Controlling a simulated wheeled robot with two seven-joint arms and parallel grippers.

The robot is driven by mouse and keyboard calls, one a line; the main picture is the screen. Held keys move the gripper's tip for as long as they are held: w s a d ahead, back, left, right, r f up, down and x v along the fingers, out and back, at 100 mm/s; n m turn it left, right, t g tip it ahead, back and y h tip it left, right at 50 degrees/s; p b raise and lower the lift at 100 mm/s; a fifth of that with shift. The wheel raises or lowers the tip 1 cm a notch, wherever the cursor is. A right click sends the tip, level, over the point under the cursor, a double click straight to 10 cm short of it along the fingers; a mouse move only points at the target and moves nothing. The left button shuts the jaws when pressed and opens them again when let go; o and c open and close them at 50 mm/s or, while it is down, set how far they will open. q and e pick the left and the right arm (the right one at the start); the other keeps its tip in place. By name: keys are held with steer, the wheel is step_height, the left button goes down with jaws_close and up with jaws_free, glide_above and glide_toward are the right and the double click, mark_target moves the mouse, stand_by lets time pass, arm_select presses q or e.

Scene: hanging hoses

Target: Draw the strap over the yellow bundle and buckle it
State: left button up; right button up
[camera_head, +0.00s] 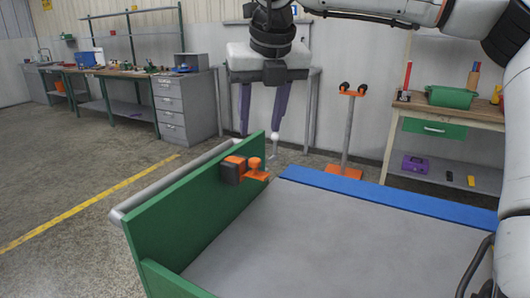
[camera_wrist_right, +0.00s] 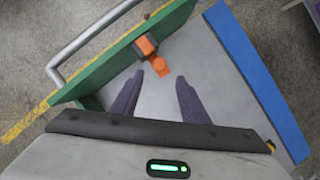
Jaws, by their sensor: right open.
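My right gripper (camera_head: 260,138) hangs from the top of the head view with two purple fingers pointing down, spread apart and empty. It also shows in the right wrist view (camera_wrist_right: 160,76), with a clear gap between its fingers. An orange and dark grey fixture (camera_head: 243,168) sits on the green side panel (camera_head: 190,208), below and slightly left of the fingers in the head view. In the wrist view this fixture (camera_wrist_right: 148,46) lies beyond the fingertips; contact is not visible. I can make out no strap and no yellow bundle. My left gripper is out of view.
A grey deck (camera_head: 320,240) with a blue edge (camera_head: 385,197) fills the foreground and is bare. An orange stand (camera_head: 346,130) is behind it. Open floor lies left.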

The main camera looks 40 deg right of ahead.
mark_target(255, 160)
steer(key=x, duration=1)
jaws_close()
